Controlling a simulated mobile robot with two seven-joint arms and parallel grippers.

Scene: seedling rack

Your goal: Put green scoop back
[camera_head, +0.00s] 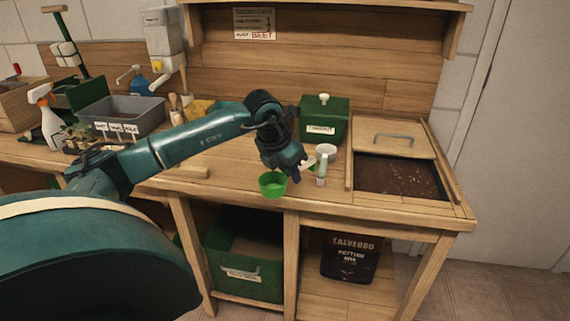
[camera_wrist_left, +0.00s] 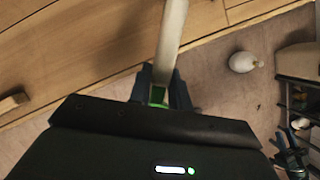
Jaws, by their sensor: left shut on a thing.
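My left gripper (camera_head: 296,174) is over the front part of the wooden bench and is shut on the green scoop. The scoop's round green cup (camera_head: 273,185) shows just left of the fingers, near the bench's front edge. In the left wrist view, a bit of green (camera_wrist_left: 158,96) shows between the fingertips of my left gripper (camera_wrist_left: 160,100). Most of the scoop's handle is hidden by the gripper. I cannot tell whether the cup touches the bench.
A white scoop-like tool (camera_head: 324,158) stands close right of the gripper. A green lidded box (camera_head: 324,118) is behind it. A soil bin (camera_head: 399,177) is set into the bench at right. A grey tray (camera_head: 122,117) and spray bottle (camera_head: 50,122) are at left.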

